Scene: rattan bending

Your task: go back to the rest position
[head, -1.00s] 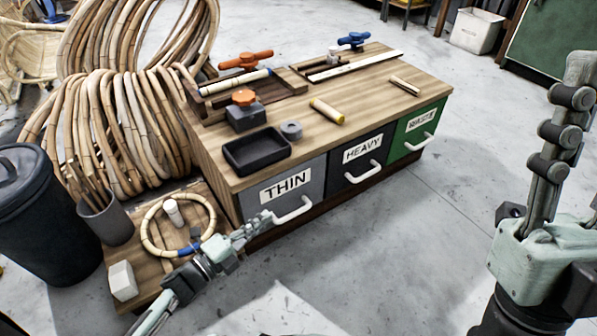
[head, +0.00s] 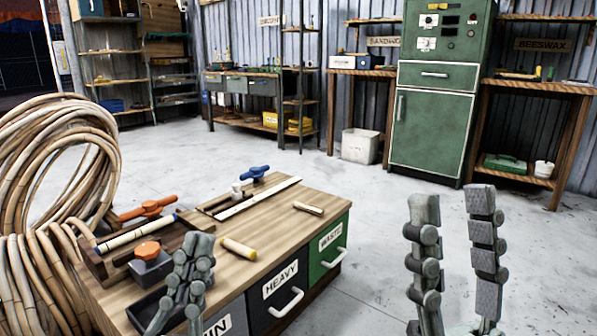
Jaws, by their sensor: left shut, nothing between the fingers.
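My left gripper (head: 190,275) is at the bottom left of the head view, pointing up, with its fingers together and nothing between them. It shows in front of the workbench (head: 262,222) and hides part of the black tray (head: 147,304) and the THIN drawer front. My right gripper (head: 456,245) stands upright at the bottom right, its fingers wide apart with only floor showing between them. It is clear of the bench.
The bench holds an orange clamp (head: 148,207), a blue clamp (head: 255,172), an orange-knobbed block (head: 149,262) and a yellow-ended piece (head: 239,248). Rattan coils (head: 60,165) stand at the left. A green cabinet (head: 432,120) and white bin (head: 360,145) stand behind open floor.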

